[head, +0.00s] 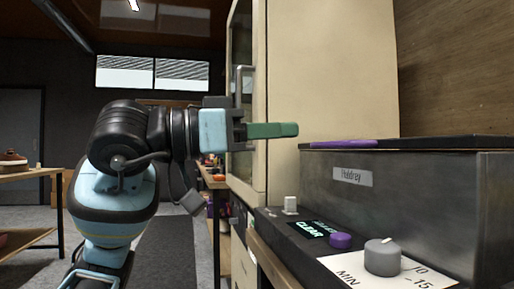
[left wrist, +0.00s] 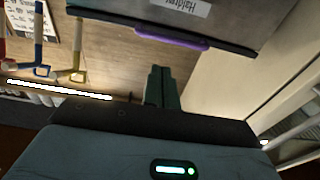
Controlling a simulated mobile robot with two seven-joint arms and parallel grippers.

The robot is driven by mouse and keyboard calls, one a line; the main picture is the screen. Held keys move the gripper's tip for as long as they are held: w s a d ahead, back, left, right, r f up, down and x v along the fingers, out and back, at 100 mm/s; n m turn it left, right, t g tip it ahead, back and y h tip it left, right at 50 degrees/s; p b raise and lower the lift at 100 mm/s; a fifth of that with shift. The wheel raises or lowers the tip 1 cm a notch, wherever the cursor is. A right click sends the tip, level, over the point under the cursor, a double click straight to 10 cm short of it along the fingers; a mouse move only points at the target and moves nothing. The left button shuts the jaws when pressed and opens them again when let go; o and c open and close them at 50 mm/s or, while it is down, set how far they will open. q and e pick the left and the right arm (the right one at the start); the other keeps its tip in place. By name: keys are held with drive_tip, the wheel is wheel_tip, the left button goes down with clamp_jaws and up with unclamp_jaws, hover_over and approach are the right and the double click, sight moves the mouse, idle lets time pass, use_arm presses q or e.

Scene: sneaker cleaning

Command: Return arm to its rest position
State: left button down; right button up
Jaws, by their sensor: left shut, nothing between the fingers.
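My left arm comes in from the left in the head view, bent, with its blue and black links raised. Its gripper (head: 294,129) points right, with the green fingers together and nothing between them. It is in front of the tall cream cabinet in the picture and above the level of the grey machine's lid. In the left wrist view the closed green fingers (left wrist: 160,70) point toward the machine's purple strip (left wrist: 165,39) and appear apart from it. My right gripper is not in view.
The grey machine (head: 400,200) has a dark lid, a purple button (head: 341,240) and a grey knob (head: 383,257). The cream cabinet (head: 330,60) with a metal handle stands behind. A wooden table (head: 30,172) bears a brown shoe at far left. Tools (left wrist: 78,45) hang on a wooden wall.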

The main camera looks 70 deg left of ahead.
use_arm(q)
drive_tip(key=s, duration=0.1)
drive_tip(key=s+f, duration=0.1)
drive_tip(key=s, duration=0.1)
drive_tip(key=shift+a+f, duration=0.2)
drive_tip(key=shift+f, duration=0.1)
